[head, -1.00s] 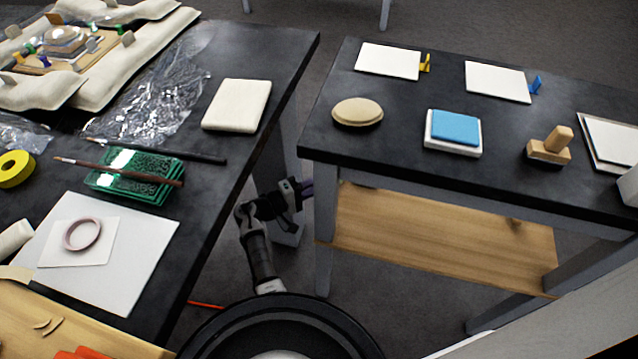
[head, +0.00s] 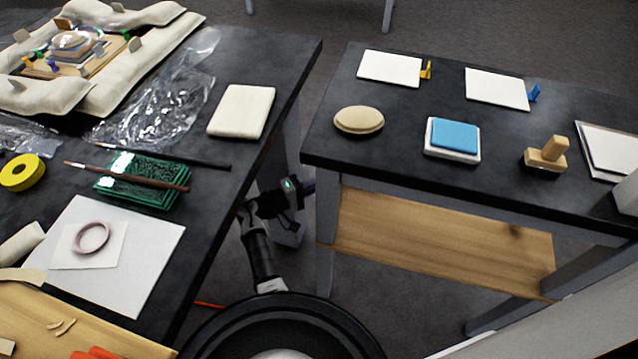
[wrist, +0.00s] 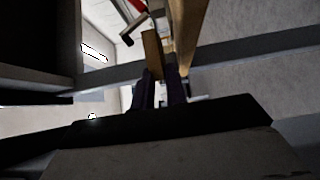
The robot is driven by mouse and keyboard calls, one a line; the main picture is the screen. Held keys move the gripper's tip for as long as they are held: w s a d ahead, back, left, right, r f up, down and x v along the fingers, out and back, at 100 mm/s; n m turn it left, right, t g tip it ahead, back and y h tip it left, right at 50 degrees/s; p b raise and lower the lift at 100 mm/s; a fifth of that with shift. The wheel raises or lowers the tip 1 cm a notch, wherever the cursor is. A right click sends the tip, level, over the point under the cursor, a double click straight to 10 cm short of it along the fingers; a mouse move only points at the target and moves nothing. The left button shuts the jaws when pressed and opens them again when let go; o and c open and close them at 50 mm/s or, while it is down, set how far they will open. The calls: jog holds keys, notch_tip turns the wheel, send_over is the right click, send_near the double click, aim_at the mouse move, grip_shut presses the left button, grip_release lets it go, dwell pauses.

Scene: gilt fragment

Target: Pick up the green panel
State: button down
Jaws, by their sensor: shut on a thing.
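My gripper (head: 308,187) is low in the gap between the two dark tables, below their tops. In the wrist view its dark purple fingers (wrist: 160,92) are close together, with a thin brown piece (wrist: 152,53) standing up at their tips. I cannot see any green on this piece, and it is too small to make out in the head view. A green, patterned, box-like slab (head: 150,190) lies on the left table, apart from my gripper, with a brown-handled brush (head: 115,173) across it. I cannot tell whether either is the green panel.
The left table holds clear plastic film (head: 165,105), a cream block (head: 241,111), yellow tape (head: 22,172) and white sheets (head: 150,265). The right table holds white cards (head: 390,68), a blue pad (head: 453,135) and a wooden stamp (head: 546,156). A wooden shelf (head: 440,235) and table legs stand near my gripper.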

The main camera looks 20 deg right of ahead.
jog(key=shift+r, duration=0.1)
jog(key=s+a+r+p, duration=0.1)
jog(key=a+r, duration=0.1)
jog(key=a, duration=0.5)
jog(key=s+a+r+p, duration=0.1)
jog(key=a+r+p, duration=0.1)
jog(key=a, duration=0.4)
jog(key=shift+s+a+r, duration=0.35)
jog(key=shift+r, duration=0.2)
